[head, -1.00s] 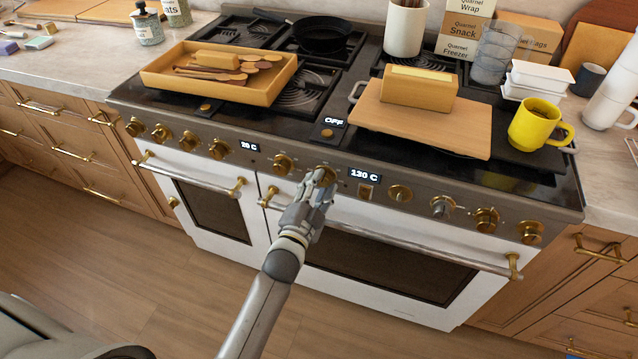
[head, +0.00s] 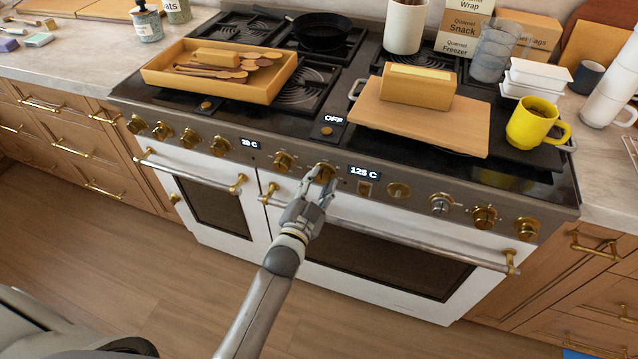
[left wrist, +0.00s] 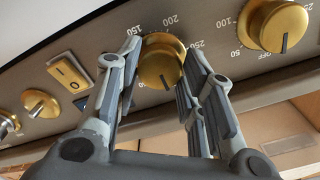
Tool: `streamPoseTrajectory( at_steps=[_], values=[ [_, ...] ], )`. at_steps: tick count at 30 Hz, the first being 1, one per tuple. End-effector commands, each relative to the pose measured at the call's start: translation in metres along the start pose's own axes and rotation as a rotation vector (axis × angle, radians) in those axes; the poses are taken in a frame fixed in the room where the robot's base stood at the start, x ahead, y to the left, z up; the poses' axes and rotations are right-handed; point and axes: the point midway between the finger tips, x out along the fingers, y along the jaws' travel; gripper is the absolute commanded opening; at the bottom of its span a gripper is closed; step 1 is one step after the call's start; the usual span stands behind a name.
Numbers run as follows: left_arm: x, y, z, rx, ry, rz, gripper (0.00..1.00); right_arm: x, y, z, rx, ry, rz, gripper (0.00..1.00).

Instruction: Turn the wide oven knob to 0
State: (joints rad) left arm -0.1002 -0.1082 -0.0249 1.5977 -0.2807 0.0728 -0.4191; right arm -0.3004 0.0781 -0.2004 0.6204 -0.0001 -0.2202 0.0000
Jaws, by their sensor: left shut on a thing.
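The brass knob (head: 324,170) beside the display reading about 128 C (head: 364,173) is on the range's front panel, above the wide oven door (head: 385,262). My left gripper (head: 321,184) is shut on this knob. In the left wrist view, the fingers (left wrist: 160,78) sit on both sides of the knob (left wrist: 157,62). The knob has a dark pointer mark on its face, low in that view. My right gripper is out of view.
Door handles (head: 420,245) stick out below. A wooden tray (head: 165,82), cutting board (head: 420,120) and yellow mug (head: 537,122) stand on the cooktop.

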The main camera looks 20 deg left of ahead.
Motion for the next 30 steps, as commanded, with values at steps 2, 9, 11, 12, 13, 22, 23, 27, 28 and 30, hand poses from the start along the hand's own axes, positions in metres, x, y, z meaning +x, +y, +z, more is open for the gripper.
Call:
streamPoseTrajectory(
  at_steps=[2,9,11,12,13,22,23,27,28,30],
  values=[
    [0.0,0.0,0.001,-0.002,-0.001,0.0,0.38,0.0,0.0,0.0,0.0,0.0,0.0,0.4],
    [0.0,0.0,0.001,-0.001,-0.001,0.0,0.58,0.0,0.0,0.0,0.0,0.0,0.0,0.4],
    [0.0,0.0,0.001,-0.001,-0.001,0.0,0.58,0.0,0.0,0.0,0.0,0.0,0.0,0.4],
    [0.0,0.0,0.001,0.0,-0.001,0.0,0.58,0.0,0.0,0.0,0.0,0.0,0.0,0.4],
    [0.0,0.0,0.001,0.0,-0.001,0.0,0.58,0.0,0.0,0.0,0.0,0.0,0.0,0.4],
    [-0.018,0.001,0.002,0.0,-0.003,0.002,0.58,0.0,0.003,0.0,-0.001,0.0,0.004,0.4],
    [-0.023,0.001,0.002,0.0,-0.003,0.002,0.58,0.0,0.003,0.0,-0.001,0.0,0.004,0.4],
    [-0.051,0.001,0.002,0.0,-0.005,0.002,0.58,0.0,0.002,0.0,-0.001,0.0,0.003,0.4],
    [-0.057,0.001,0.002,0.0,-0.005,0.003,0.58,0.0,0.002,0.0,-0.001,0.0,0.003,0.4],
    [-0.071,0.001,0.002,0.0,-0.005,0.002,0.58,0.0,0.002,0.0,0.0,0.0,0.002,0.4]
  ],
)
